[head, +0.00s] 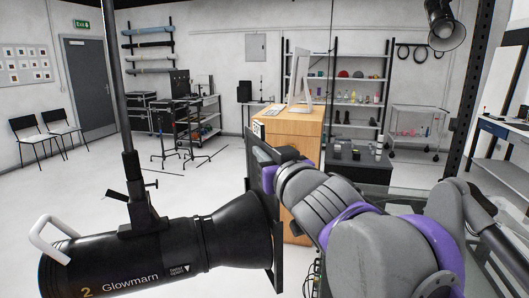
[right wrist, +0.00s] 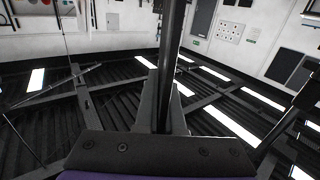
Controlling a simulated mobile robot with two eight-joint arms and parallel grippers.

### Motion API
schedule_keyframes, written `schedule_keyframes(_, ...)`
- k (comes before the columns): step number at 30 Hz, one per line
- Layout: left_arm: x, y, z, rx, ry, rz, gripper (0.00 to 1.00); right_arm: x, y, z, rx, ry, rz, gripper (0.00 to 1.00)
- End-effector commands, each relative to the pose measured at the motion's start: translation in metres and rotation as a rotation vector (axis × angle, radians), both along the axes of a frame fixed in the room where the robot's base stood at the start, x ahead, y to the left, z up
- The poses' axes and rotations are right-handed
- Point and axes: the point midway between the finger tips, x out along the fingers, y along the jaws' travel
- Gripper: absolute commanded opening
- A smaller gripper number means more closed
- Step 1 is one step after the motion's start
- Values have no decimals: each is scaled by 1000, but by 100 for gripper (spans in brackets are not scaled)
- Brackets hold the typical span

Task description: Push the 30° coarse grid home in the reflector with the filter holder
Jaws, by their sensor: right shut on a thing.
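The black studio light marked Glowmarn (head: 130,250) lies level at the lower left of the head view, its flared reflector (head: 235,232) facing right. The filter holder (head: 278,255) is a thin black frame, seen nearly edge-on at the reflector's mouth. I cannot tell whether it touches the rim. My right gripper (head: 268,174) is shut on the holder's edge from the right. In the right wrist view the holder shows as a dark upright bar (right wrist: 169,60) between the grey fingers of the right gripper (right wrist: 163,95). The coarse grid is hidden from view. My left gripper is not in view.
A black stand pole (head: 119,90) rises from the light's bracket. A wooden cabinet (head: 290,128) with a monitor stands behind the right gripper. A low dark table (head: 358,172) with small items stands to its right. Open floor (head: 85,185) lies at the left.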

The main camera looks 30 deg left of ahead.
Motion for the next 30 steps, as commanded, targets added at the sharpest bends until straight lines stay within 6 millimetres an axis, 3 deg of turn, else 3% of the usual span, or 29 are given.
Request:
schedule_keyframes(27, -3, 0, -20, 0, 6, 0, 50, 2, -1, -26, -4, 0, -3, 0)
schedule_keyframes(28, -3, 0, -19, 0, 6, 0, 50, 2, -1, -25, -4, 0, -3, 12)
schedule_keyframes(30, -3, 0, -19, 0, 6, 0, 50, 2, -1, -24, -3, 0, -3, 24)
